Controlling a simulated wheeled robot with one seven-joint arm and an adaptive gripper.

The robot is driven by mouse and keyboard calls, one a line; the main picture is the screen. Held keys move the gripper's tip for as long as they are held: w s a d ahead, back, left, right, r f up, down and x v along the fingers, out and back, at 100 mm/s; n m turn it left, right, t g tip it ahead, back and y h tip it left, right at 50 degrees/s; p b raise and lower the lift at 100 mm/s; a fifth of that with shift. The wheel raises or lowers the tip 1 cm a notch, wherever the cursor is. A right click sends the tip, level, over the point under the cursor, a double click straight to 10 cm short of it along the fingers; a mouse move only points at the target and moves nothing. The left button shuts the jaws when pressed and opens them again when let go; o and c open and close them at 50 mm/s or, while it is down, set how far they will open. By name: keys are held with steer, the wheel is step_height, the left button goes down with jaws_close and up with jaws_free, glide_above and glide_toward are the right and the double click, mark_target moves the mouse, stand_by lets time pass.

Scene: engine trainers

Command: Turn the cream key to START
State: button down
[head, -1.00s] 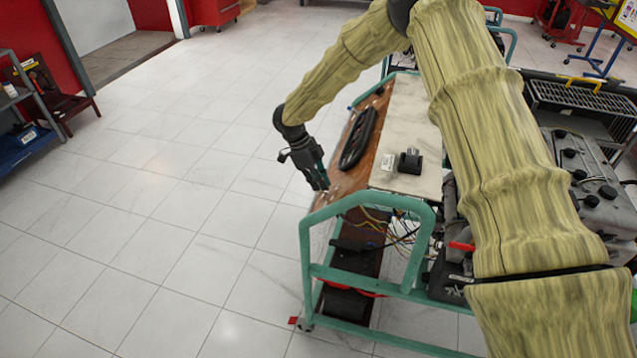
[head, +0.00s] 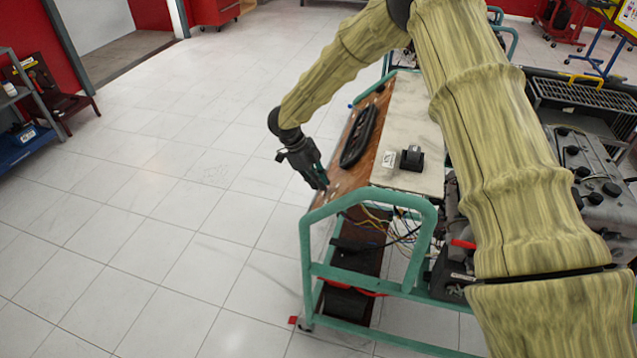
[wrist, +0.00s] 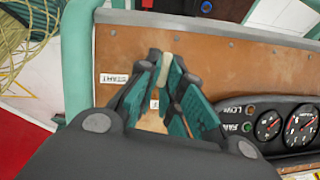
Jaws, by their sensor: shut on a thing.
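The cream key (wrist: 166,62) shows in the wrist view as a pale upright strip between the fingertips, in front of the brown wooden panel (wrist: 222,75). My gripper (wrist: 165,75) is shut on it, with the teal finger pads on both sides. A white START label (wrist: 114,79) is on the panel to the left of the fingers. A second small white label (wrist: 154,104) lies between the fingers, partly hidden. In the head view my gripper (head: 322,183) is at the near end of the sloping panel, and the key is hidden there.
A black gauge cluster (wrist: 275,130) is on the panel right of the gripper. A green tube frame (head: 372,197) borders the near end of the trainer. Loose wires (head: 385,222) hang below the panel. The tiled floor at left is clear.

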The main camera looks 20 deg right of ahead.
steer(key=m+b, duration=0.1)
steer(key=m+h+b, duration=0.1)
steer(key=m+t+b, duration=0.1)
steer(key=shift+s+a+f+m+h, duration=0.15)
steer(key=shift+a+f+m+h, duration=0.15)
steer(key=shift+f, duration=0.1)
steer(key=m+b, duration=0.1)
steer(key=m+h+b, duration=0.1)
steer(key=m+b, duration=0.1)
steer(key=shift+a+t+h, duration=0.2)
steer(key=shift+t+h, duration=0.1)
steer(key=shift+t, duration=0.1)
steer(key=m+h+b, duration=0.1)
steer(key=m+b, duration=0.1)
steer(key=shift+a+m, duration=0.1)
steer(key=shift+m, duration=0.3)
steer(key=shift+m+h+b, duration=0.3)
steer(key=shift+b, duration=0.15)
steer(key=shift+r, duration=0.15)
steer(key=c, duration=1.6)
jaws_free()
steer(key=shift+o, duration=0.2)
steer(key=v, duration=1.1)
steer(key=shift+a+r, duration=0.2)
steer(key=shift+a, duration=0.15)
